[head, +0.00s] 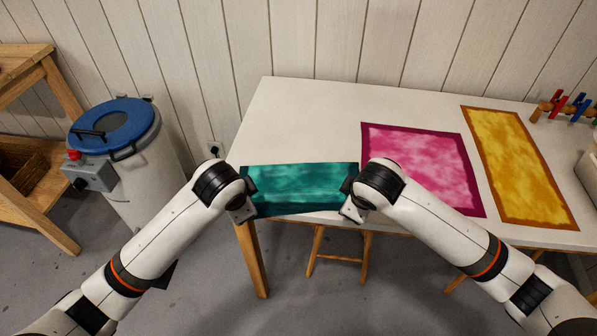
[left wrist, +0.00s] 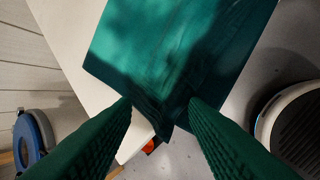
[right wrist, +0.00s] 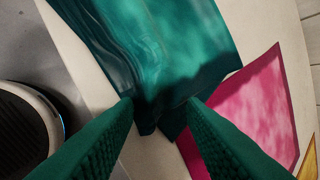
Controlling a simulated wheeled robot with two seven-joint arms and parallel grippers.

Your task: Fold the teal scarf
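The teal scarf (head: 300,182) lies at the near left of the white table, a wide band with a darker border and a dark near side along the table's front edge. My left gripper (head: 246,208) is at its near left corner. In the left wrist view, the fingers (left wrist: 160,103) stand apart with a drooping scarf corner (left wrist: 152,105) between them. My right gripper (head: 352,205) is at the near right corner. In the right wrist view, its fingers (right wrist: 160,103) also stand apart, with creased cloth (right wrist: 150,85) running between them. Contact with the cloth is unclear.
A magenta cloth (head: 425,165) lies flat just right of the teal scarf, and a yellow cloth (head: 518,165) lies beyond it. The white table (head: 310,115) is bare behind the scarf. A blue-lidded drum (head: 120,130) stands left. Colored clips (head: 568,106) sit at the far right.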

